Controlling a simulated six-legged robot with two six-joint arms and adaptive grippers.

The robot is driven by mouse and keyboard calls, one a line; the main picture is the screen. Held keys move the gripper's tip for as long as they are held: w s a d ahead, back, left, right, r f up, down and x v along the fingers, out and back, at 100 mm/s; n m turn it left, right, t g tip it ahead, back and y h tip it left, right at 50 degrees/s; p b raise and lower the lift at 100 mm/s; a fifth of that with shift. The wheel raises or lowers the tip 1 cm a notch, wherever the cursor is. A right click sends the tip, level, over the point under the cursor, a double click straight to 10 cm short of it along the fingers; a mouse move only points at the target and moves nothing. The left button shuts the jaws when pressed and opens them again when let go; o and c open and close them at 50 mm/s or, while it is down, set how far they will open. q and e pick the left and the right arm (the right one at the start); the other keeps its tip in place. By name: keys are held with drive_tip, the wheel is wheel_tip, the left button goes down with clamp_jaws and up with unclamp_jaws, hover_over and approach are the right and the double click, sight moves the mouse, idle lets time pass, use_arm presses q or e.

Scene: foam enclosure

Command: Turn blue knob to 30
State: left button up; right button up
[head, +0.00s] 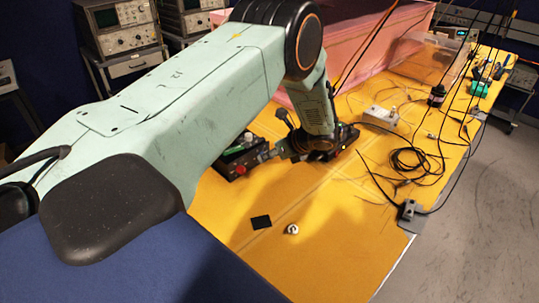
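My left arm reaches in from the left and bends down at the elbow to the yellow table. My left gripper (268,155) is low over the table, pointing left, right beside a small dark control box (227,172). The box has a red button (240,170) on its near side and a green part (234,150) on top. I cannot make out a blue knob or any dial numbers; my arm and gripper cover part of the box. The fingers are too small to tell open from shut. My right gripper is not in view.
The yellow tabletop (335,235) is clear in front, except for a black square (261,222) and a small silver part (292,229). Black cables (410,160) lie at the right. Oscilloscopes (120,25) stand at the back left.

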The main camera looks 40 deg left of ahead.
use_arm(q)
clamp_jaws()
drive_tip(key=shift+w+g, duration=0.1)
drive_tip(key=shift+g, duration=0.2)
drive_tip(key=o, duration=0.6)
unclamp_jaws()
drive_tip(key=shift+d, duration=0.1)
drive_tip(key=v, duration=1.2)
